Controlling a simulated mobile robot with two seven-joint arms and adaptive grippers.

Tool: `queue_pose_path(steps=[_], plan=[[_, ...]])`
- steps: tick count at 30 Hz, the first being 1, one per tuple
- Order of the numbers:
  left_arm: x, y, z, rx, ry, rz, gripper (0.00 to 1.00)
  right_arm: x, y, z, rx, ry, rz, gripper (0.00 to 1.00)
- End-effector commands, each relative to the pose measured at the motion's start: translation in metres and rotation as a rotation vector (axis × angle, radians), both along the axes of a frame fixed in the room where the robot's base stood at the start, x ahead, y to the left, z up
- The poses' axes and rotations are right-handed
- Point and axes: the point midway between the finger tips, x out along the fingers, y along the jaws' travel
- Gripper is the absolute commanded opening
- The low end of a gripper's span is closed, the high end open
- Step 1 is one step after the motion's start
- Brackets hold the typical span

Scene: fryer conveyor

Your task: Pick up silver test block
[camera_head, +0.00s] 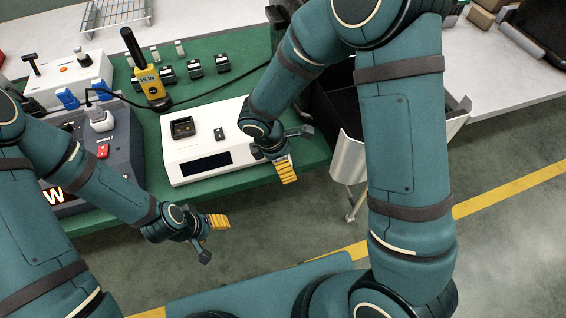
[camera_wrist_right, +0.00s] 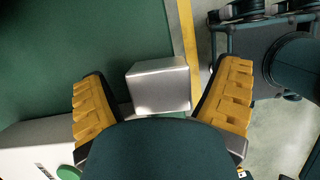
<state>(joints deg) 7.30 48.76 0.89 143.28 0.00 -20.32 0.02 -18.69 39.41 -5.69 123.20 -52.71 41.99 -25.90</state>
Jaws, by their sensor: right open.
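The silver test block (camera_wrist_right: 160,84) shows in the right wrist view as a plain metal box by the edge of the green tabletop. In that view it lies between the two yellow-padded fingers of my right gripper (camera_head: 293,152), with a visible gap to each finger. The right gripper is open and empty. In the head view it is just right of the white device, and I cannot make out the block there; the gripper and arm may hide it. My left gripper (camera_head: 212,238) has its fingers apart, empty, in front of the table.
The white device (camera_head: 190,146) with a dark display stands on the green table (camera_head: 232,88). A dark bin with a pale front panel (camera_head: 349,157) is right of my right gripper.

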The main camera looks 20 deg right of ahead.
Motion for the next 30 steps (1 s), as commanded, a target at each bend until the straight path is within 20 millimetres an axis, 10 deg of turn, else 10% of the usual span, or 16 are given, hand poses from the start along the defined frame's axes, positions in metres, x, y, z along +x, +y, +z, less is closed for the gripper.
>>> queue_pose_path(steps=[8, 15, 30], plan=[[0.0, 0.0, -0.001, 0.0, -0.001, 0.0, 0.57, 0.0, -0.001, -0.004, 0.001, 0.0, -0.001, 0.88], [0.0, 0.0, -0.001, 0.0, -0.001, 0.0, 0.57, 0.0, -0.001, -0.004, 0.001, 0.0, -0.001, 0.1], [-0.001, 0.0, 0.01, 0.0, 0.003, 0.0, 0.57, 0.001, -0.001, 0.026, 0.002, -0.005, -0.002, 0.1]])
